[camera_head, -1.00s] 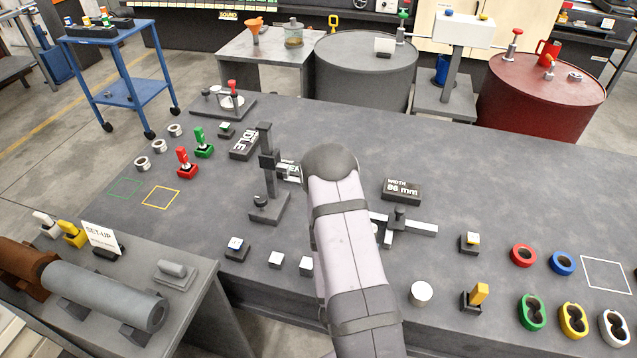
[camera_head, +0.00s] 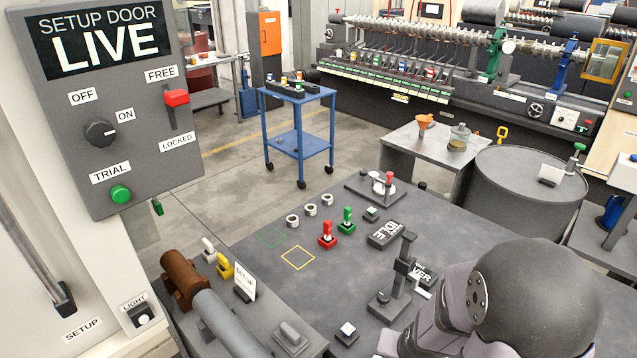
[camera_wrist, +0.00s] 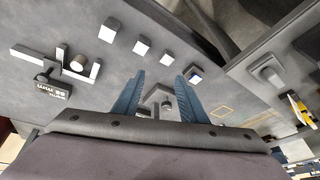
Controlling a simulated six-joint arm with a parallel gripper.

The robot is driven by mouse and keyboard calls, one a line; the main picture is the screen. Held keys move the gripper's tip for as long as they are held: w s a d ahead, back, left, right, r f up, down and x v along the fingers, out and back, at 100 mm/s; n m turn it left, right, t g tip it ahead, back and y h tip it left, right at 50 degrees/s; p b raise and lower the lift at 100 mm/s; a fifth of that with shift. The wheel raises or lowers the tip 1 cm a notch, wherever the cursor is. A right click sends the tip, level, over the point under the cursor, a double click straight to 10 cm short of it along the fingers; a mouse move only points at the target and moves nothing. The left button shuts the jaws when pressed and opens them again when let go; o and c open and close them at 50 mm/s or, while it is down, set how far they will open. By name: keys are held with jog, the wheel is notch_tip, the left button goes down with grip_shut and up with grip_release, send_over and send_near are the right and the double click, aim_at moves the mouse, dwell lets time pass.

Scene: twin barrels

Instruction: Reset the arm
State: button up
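My arm (camera_head: 455,310) shows at the lower right of the head view, with a large dark round joint near the camera. My gripper is outside the head view. In the wrist view my gripper (camera_wrist: 158,88) has two blue fingers standing well apart, with nothing held between them. Behind the fingers is the grey tabletop (camera_wrist: 60,25) with a dark post stand (camera_wrist: 158,100). The fingers look clear of the stand, but the exact gap cannot be told. The stand also shows in the head view (camera_head: 402,268), just left of my arm.
A wall panel (camera_head: 110,180) reads "SETUP DOOR LIVE", with a knob, a red lever up at FREE and a green TRIAL button. Red (camera_head: 327,236) and green (camera_head: 346,222) levers stand on the table. A grey cylinder (camera_head: 225,325) lies on the side bench at lower left.

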jog(key=s+a+r+n+g+p, duration=0.4)
jog(key=s+r+p, duration=0.1)
jog(key=s+r, duration=0.7)
notch_tip(320, 180, down, 34)
jog(key=w+b, duration=0.1)
jog(key=b, duration=3.4)
jog(key=shift+d+r+y, duration=0.15)
jog(key=shift+d+y, duration=0.05)
jog(key=shift+y, duration=0.1)
